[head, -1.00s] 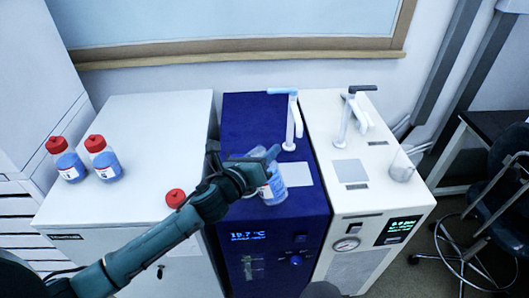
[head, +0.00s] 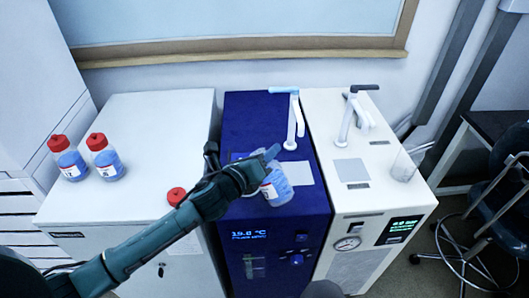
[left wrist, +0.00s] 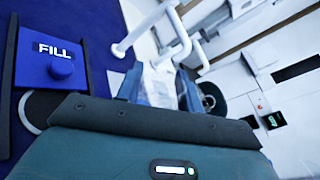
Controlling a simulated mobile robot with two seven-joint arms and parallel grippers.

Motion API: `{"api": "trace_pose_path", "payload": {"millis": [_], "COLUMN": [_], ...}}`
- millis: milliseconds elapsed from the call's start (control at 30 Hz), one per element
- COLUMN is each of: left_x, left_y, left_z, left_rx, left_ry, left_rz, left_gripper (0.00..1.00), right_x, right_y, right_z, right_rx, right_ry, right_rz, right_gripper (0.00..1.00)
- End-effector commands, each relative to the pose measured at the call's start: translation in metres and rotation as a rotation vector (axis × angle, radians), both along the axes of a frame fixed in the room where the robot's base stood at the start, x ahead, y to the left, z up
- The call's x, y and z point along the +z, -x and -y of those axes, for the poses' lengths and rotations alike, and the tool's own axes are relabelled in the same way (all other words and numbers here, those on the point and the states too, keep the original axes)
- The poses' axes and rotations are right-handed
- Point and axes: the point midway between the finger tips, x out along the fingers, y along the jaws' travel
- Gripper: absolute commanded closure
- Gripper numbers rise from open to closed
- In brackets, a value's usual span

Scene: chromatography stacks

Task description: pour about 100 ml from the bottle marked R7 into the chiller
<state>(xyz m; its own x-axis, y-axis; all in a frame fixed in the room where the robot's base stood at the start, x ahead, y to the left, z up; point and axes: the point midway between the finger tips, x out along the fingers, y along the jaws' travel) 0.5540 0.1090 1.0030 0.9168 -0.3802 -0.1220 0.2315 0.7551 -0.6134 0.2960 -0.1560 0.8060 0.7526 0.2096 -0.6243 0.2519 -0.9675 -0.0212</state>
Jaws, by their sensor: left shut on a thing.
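My left gripper (head: 256,172) is shut on an uncapped clear bottle (head: 277,187) with blue liquid and holds it over the top of the dark blue chiller (head: 252,115). The bottle leans, its upper end towards the left; its label is not readable. In the left wrist view the bottle (left wrist: 160,82) shows partly beyond my gripper (left wrist: 155,105). That view also shows the FILL label (left wrist: 60,50) with a round blue knob or cap (left wrist: 61,69) beside it. In the head view my gripper hides this spot. My right gripper is not in view.
A loose red cap (head: 176,196) lies on the white cabinet (head: 155,125) left of the chiller. Two red-capped bottles, one left (head: 68,160) and one right (head: 105,158), stand there. A white unit (head: 345,105) with a glass beaker (head: 404,168) stands right of the chiller.

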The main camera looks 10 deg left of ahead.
Motion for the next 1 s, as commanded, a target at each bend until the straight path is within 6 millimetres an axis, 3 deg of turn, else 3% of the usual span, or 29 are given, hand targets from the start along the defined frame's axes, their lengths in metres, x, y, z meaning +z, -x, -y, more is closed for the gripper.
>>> {"api": "trace_pose_path", "payload": {"millis": [1000], "left_x": [-0.011], "left_y": [-0.001], "left_z": [-0.001], "left_rx": [-0.001], "left_ry": [0.174], "left_rz": [-0.102], "left_gripper": [1.0], "right_x": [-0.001], "right_y": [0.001], "right_z": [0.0], "right_rx": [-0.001], "right_ry": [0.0], "right_rz": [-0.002], "right_gripper": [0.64]}}
